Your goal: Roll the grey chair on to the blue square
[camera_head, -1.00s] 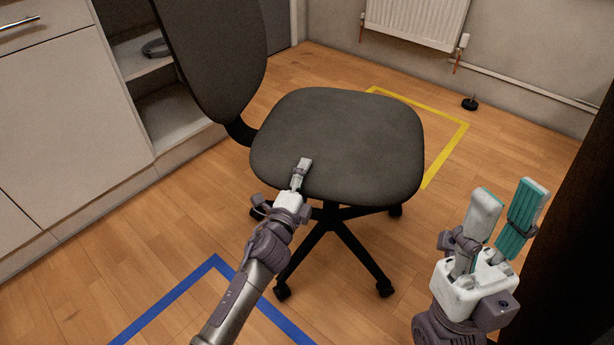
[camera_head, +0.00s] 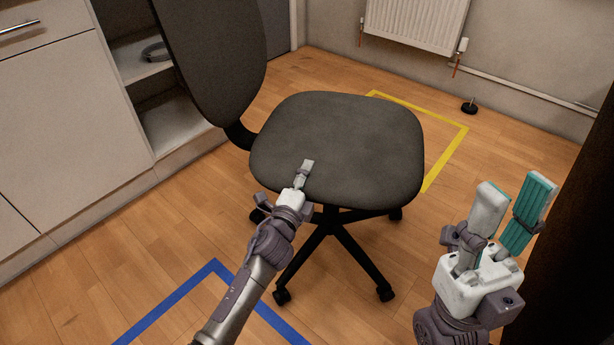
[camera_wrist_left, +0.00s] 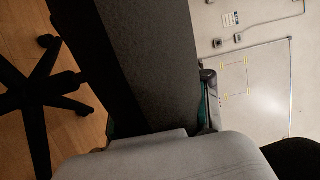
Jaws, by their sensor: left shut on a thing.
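The grey chair (camera_head: 345,145) stands upright on its black wheeled base on the wood floor, between the yellow outline and the blue one. Its backrest (camera_head: 215,60) is at the left. My left gripper (camera_head: 305,172) is shut on the front edge of the seat. In the left wrist view the seat edge (camera_wrist_left: 145,70) lies between the fingers, and the chair's base (camera_wrist_left: 40,95) shows at the left. The blue square (camera_head: 215,268) is an outline on the floor at the bottom, partly behind my left arm. My right gripper (camera_head: 512,205) is open and empty at the right.
A yellow outline (camera_head: 445,155) lies behind the chair. A cabinet (camera_head: 70,120) with an open shelf stands at the left, close to the backrest. A radiator (camera_head: 415,20) and a small black object (camera_head: 469,106) are at the back. A dark panel (camera_head: 570,240) stands at the right.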

